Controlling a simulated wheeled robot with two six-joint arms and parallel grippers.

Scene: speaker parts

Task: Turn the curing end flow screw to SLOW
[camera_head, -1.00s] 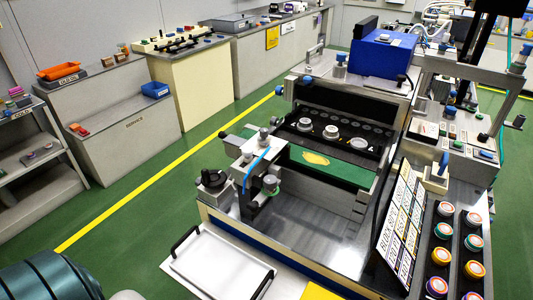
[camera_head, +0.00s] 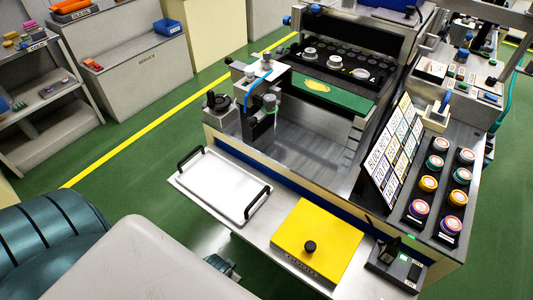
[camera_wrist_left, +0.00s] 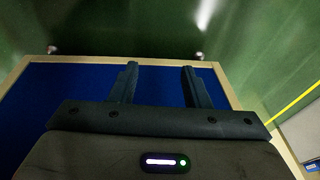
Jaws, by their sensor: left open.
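I cannot pick out a screw marked for flow, or a SLOW mark, for certain. The bench machine (camera_head: 320,165) stands in the middle of the head view. On its left side is a metal fixture with a blue tube, a black round knob (camera_head: 216,101) and a grey-green knob (camera_head: 269,101). My left gripper (camera_wrist_left: 159,70) is open and empty in the left wrist view, its two dark fingers apart in front of a blue panel (camera_wrist_left: 65,95) with a pale edge. In the head view I cannot make its fingers out. My right gripper is not in view.
A white tray (camera_head: 222,185) with black handles and a yellow box (camera_head: 317,243) with a black knob lie on the front ledge. A label board (camera_head: 395,153) and several coloured round pots (camera_head: 428,184) stand at right. Green floor is free at left; shelves stand behind.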

